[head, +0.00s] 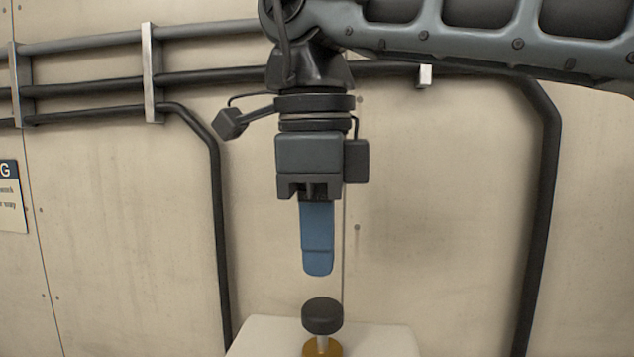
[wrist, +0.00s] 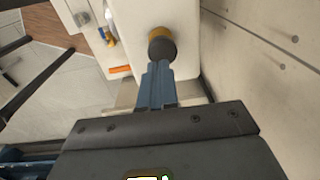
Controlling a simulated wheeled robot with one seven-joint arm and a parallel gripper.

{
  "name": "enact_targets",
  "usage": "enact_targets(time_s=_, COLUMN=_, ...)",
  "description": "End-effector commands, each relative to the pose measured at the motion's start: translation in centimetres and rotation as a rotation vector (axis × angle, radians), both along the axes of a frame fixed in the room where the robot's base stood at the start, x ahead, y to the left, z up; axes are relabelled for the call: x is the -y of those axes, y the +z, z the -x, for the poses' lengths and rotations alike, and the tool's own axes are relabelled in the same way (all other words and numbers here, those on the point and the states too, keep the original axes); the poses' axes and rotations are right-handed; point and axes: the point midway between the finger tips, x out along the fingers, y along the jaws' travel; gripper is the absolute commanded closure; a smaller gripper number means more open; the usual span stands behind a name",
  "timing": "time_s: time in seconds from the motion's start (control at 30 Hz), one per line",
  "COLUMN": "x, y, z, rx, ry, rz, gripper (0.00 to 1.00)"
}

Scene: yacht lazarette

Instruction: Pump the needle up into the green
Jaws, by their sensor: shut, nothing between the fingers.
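A black round knob (head: 322,315) stands on a short pale stem above a brass collar (head: 321,348) on a white housing (head: 262,338), low in the head view. In the wrist view the knob (wrist: 162,48) is just beyond the fingertips. My gripper (head: 318,272) points straight down with its blue fingers together and empty. It hangs above the knob, with a visible gap between them in the head view. I cannot make out a needle or a green zone in either view.
Dark pipes (head: 215,160) run along the pale wall behind, held by metal clamps (head: 152,72). A partly cropped sign (head: 10,197) is at the left edge. In the wrist view, small round fittings (wrist: 82,19) and an orange strip (wrist: 120,70) lie left of the knob.

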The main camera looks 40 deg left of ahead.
Motion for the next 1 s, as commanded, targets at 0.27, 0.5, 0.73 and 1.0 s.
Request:
enact_targets(time_s=0.27, x=0.0, y=-3.3, z=-0.1, rx=-0.001, ry=0.001, rz=0.000, gripper=1.00)
enact_targets(time_s=0.5, x=0.0, y=-4.0, z=-0.2, rx=0.001, ry=0.001, rz=0.000, gripper=1.00)
enact_targets(time_s=0.73, x=0.0, y=-4.1, z=-0.2, rx=0.001, ry=0.000, rz=-0.001, gripper=1.00)
enact_targets(time_s=1.0, x=0.0, y=-6.9, z=-0.2, rx=0.001, ry=0.000, rz=0.000, gripper=1.00)
